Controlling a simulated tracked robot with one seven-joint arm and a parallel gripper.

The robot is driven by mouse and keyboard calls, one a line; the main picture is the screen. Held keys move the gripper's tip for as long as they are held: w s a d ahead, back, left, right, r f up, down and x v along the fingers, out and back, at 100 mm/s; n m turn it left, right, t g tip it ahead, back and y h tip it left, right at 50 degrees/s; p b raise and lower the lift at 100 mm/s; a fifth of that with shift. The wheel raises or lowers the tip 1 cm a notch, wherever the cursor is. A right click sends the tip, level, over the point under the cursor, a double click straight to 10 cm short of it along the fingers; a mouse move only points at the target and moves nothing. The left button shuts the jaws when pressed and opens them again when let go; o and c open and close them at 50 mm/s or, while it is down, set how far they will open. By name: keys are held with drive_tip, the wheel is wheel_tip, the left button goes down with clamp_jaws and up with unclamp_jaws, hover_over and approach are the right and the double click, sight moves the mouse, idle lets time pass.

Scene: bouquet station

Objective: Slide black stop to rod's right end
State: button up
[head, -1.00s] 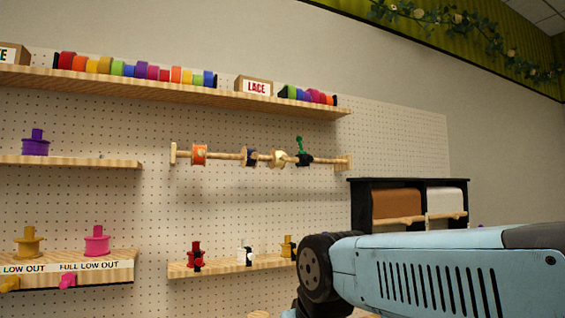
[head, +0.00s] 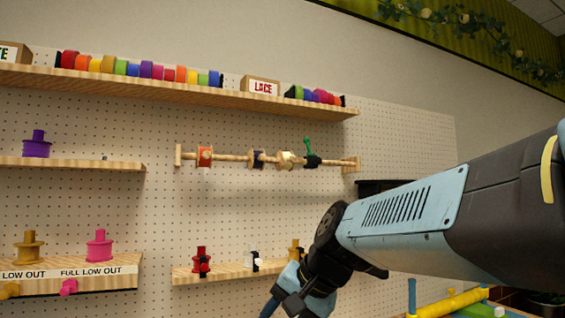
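A wooden rod (head: 225,157) runs level across the pegboard, with an end block at each end. The black stop (head: 312,161) sits on it with a green knob (head: 308,145) pointing up. It is right of the cream spool (head: 286,160), with a short bare stretch between it and the right end block (head: 351,164). A dark spool (head: 258,159) and an orange spool (head: 204,156) are farther left on the rod. My arm comes in from the right and bends down to the bottom edge, below the rod and well apart from it. My gripper's fingers do not show.
A long shelf of ribbon rolls (head: 150,88) is above the rod. A small shelf (head: 225,270) with several spools is below it, close to my wrist. A black-framed unit (head: 380,187) at right is mostly hidden by my arm. The pegboard around the rod is clear.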

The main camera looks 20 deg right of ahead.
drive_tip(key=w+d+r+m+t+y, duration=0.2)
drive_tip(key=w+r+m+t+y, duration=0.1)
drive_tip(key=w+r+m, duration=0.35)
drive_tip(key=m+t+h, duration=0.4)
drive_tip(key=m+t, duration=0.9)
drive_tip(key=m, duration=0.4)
approach(319, 161)
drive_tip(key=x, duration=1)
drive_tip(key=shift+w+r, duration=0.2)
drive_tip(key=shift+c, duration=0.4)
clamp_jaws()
